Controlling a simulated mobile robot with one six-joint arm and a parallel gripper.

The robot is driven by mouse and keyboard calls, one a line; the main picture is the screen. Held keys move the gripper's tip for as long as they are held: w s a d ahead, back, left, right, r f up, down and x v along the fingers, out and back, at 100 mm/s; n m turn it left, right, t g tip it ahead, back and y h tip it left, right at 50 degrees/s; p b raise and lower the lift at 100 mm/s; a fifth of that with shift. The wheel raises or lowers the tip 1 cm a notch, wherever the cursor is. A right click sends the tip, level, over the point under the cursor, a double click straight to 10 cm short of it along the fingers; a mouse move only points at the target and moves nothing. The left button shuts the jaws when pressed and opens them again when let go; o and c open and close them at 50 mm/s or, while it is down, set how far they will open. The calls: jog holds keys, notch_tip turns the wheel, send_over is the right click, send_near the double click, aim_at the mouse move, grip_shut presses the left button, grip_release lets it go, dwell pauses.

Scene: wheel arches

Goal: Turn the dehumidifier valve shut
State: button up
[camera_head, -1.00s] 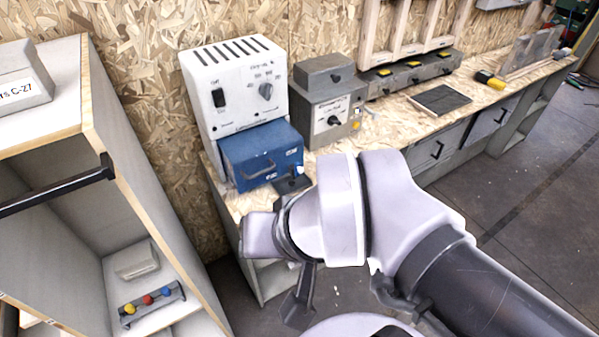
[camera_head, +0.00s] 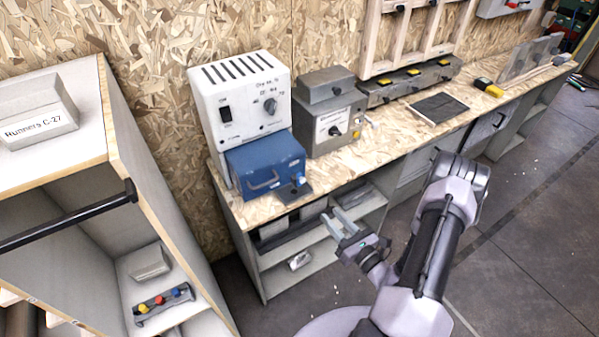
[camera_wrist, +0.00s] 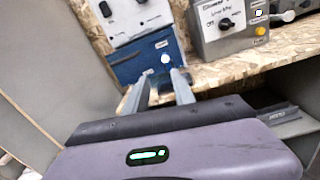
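The dehumidifier appears to be the white slotted unit (camera_head: 243,95) with a blue tank (camera_head: 262,160) at its front, on the workbench. A small pale knob, seemingly the valve (camera_head: 299,180), sits at the tank's lower right front; its exact setting is too small to read. In the wrist view the valve (camera_wrist: 165,59) shows just beyond my fingertips, on the blue tank (camera_wrist: 135,66). My gripper (camera_head: 336,220) is open and empty, its fingers apart, in front of and below the bench top. In the wrist view the gripper (camera_wrist: 162,76) points toward the valve without touching it.
A dark pad (camera_head: 296,193) lies below the valve at the bench edge. A grey control box (camera_head: 330,115) stands right of the dehumidifier. A shelf unit (camera_head: 150,190) with a black bar stands at left. The floor (camera_head: 500,240) at right is open.

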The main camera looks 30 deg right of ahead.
aim_at(303, 182)
jog(key=shift+m+h, duration=0.3)
jog(key=w, duration=0.5)
jog(key=w+b, duration=0.1)
jog(key=w, duration=0.5)
jog(key=w+f+b, duration=0.1)
jog(key=w, duration=0.5)
jog(key=shift+a, duration=0.1)
grip_shut()
